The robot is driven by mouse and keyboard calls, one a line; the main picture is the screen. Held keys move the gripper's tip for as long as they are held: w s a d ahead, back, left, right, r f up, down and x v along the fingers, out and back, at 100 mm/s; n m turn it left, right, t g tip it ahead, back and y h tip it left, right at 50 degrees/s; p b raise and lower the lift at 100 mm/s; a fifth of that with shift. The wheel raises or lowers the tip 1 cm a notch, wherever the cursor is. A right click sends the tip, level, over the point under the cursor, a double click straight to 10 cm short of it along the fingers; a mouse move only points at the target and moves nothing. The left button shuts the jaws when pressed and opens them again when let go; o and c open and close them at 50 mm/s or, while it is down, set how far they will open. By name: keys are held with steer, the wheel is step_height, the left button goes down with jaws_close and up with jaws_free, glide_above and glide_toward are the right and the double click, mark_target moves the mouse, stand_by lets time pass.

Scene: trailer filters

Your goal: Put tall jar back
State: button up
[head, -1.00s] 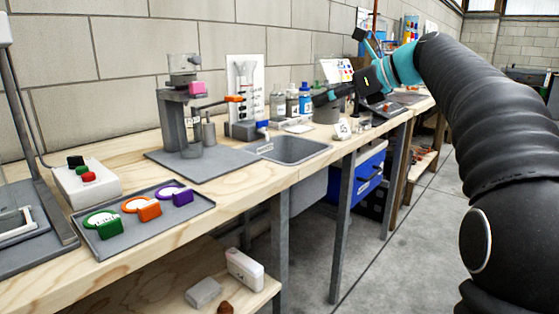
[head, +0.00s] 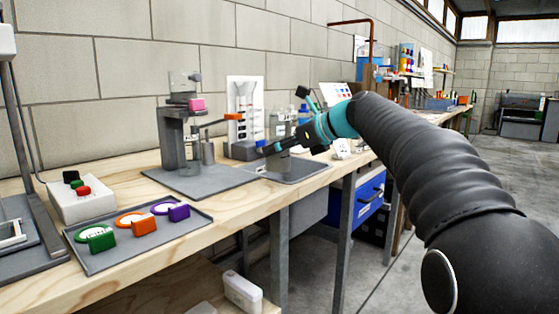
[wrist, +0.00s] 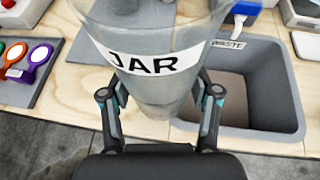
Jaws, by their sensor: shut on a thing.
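A clear tapered jar (wrist: 160,88) with a white band reading JAR fills the upper middle of the wrist view. Greyish contents show through its wall. My gripper (wrist: 162,105) is shut on it, one finger on each side of the lower part. The jar's rim is cut off by the top of the wrist view.
The grey sink (wrist: 285,85) labelled WASTE is right of the jar. A stand with a pink part (head: 196,104) is on a grey mat (head: 210,184). A tray (head: 97,262) of green, orange and purple pieces lies at the front left. Bare wood lies between.

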mark_target(288, 156)
steer(key=shift+f, duration=1.15)
steer(key=shift+f+b, duration=0.3)
steer(key=shift+f, duration=0.1)
steer(key=o, duration=1.5)
steer(key=shift+f, duration=0.1)
steer(key=shift+r, duration=0.6)
steer(key=p+v, duration=0.1)
steer(key=v, duration=1.1)
steer(key=shift+p, duration=0.4)
